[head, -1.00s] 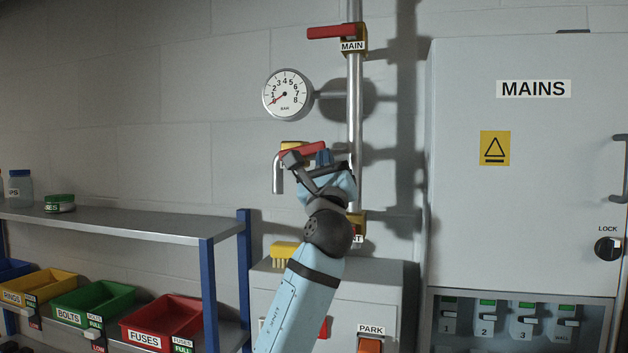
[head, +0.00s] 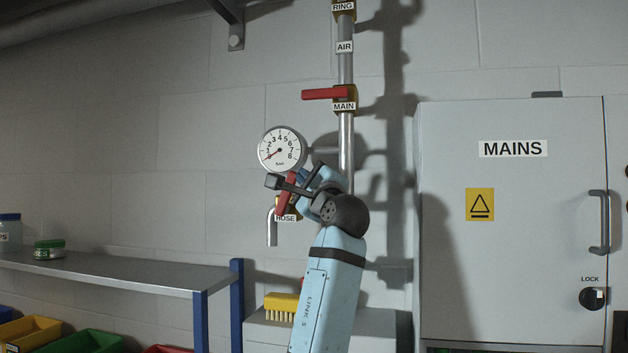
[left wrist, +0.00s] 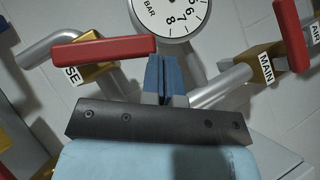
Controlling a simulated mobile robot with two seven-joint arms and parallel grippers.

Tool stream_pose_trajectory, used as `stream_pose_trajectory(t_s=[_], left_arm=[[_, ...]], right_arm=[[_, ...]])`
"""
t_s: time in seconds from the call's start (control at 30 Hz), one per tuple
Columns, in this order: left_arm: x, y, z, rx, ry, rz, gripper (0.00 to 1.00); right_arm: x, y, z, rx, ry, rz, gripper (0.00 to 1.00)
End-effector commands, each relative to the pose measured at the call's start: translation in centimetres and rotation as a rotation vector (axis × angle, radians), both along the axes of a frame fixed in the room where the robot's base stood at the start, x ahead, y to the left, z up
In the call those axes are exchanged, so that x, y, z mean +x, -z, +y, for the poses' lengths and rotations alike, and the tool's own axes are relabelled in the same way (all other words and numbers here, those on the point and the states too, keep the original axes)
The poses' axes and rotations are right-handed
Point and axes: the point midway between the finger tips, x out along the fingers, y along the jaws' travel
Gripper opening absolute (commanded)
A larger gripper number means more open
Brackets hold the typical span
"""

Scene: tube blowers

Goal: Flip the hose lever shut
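The red hose lever (head: 287,195) sits on the brass valve marked HOSE (head: 285,217), above a bent grey spout. It stands steeply, leaning up to the right. In the left wrist view, the hose lever (left wrist: 103,52) lies left of my blue fingertips, its free end close beside them. I cannot tell whether they touch. My left gripper (head: 283,183) is in front of the lever's upper part and hides some of it. In the left wrist view, my left gripper (left wrist: 165,82) has its fingers together with nothing visible between them. My right gripper is not in view.
A pressure gauge (head: 282,150) is just above my gripper. The MAIN valve's red lever (head: 325,94) points left off the vertical pipe (head: 346,150). A grey MAINS cabinet (head: 510,255) stands right. A shelf (head: 130,270) is at the left, and a yellow brush (head: 281,303) lies below.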

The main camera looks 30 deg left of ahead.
Motion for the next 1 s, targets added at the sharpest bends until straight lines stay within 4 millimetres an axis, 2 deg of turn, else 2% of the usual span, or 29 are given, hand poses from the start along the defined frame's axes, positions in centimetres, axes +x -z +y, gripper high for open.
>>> stream_pose_trajectory(t_s=[0.03,0.17,0.5,1.0], left_arm=[[-0.1,-0.7,0.2,-0.027,0.001,-0.006,0.0],[-0.2,-1.2,1.0,-0.136,0.001,-0.032,0.0],[-0.6,-1.8,2.5,-0.129,0.0,-0.03,0.0],[-0.7,-2.0,3.0,-0.129,0.0,-0.03,0.0]], right_arm=[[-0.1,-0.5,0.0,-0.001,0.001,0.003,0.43],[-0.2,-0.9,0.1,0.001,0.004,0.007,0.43],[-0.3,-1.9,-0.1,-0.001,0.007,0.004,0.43],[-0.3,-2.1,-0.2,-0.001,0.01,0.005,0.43]])
